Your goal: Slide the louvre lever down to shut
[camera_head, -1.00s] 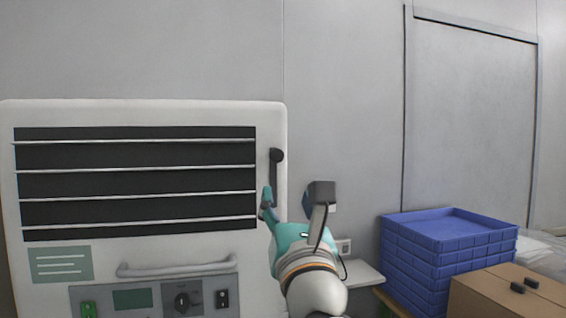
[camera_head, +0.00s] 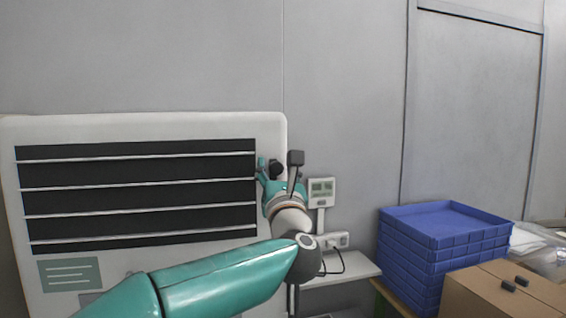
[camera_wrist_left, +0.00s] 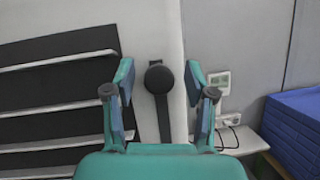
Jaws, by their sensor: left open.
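The louvre lever shows as a dark round knob (camera_head: 276,167) at the right edge of the white louvre panel (camera_head: 150,128). In the left wrist view the knob (camera_wrist_left: 158,78) sits high on a dark vertical slot (camera_wrist_left: 163,120). The black louvre slats (camera_head: 135,195) lie to its left, with dark gaps between light edges. My left gripper (camera_head: 279,161) is open, with one finger on each side of the knob. In the left wrist view its fingertips (camera_wrist_left: 158,72) stand apart from the knob, with a gap on both sides. My right gripper is not seen.
A small wall display (camera_head: 321,190) and a socket with a cable (camera_head: 335,240) are right of the panel, above a white shelf (camera_head: 345,271). Stacked blue trays (camera_head: 440,240) and a cardboard box (camera_head: 490,295) stand at the right. The upper wall is bare.

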